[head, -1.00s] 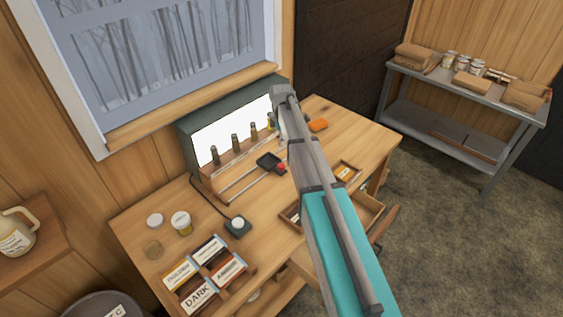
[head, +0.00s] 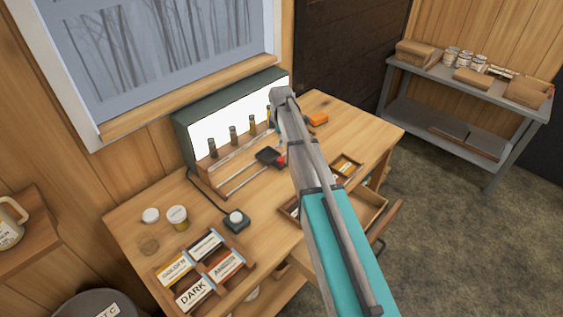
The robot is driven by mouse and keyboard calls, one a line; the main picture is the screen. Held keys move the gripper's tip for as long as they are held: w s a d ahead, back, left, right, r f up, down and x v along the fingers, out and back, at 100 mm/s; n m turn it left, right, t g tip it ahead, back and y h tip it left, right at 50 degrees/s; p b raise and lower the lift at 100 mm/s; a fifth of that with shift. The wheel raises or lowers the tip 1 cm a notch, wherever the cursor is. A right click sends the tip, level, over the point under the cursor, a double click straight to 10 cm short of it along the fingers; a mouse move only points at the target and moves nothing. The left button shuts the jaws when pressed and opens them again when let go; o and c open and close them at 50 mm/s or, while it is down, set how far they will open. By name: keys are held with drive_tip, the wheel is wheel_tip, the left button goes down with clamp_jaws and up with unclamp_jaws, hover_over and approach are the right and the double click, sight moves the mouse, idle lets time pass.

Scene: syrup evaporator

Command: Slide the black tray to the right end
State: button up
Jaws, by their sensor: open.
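The small black tray (head: 268,156) sits on a pair of thin metal rails (head: 238,180) in front of the light box on the desk. A red knob (head: 281,161) shows at its right side, partly covered by my arm. My arm crosses the middle of the head view and hides the right end of the rails. My gripper is hidden behind my arm, so I cannot see whether it touches the tray or knob.
The lit box (head: 232,120) with several small bottles stands behind the rails. A black switch box (head: 236,221), jars (head: 177,217) and a label rack (head: 201,270) are at front left. An orange object (head: 317,119) lies at the desk's back right. An open drawer (head: 372,215) juts out.

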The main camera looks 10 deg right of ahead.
sight(281, 158)
drive_tip(key=shift+f+b, duration=4.3)
drive_tip(key=shift+f, duration=0.35)
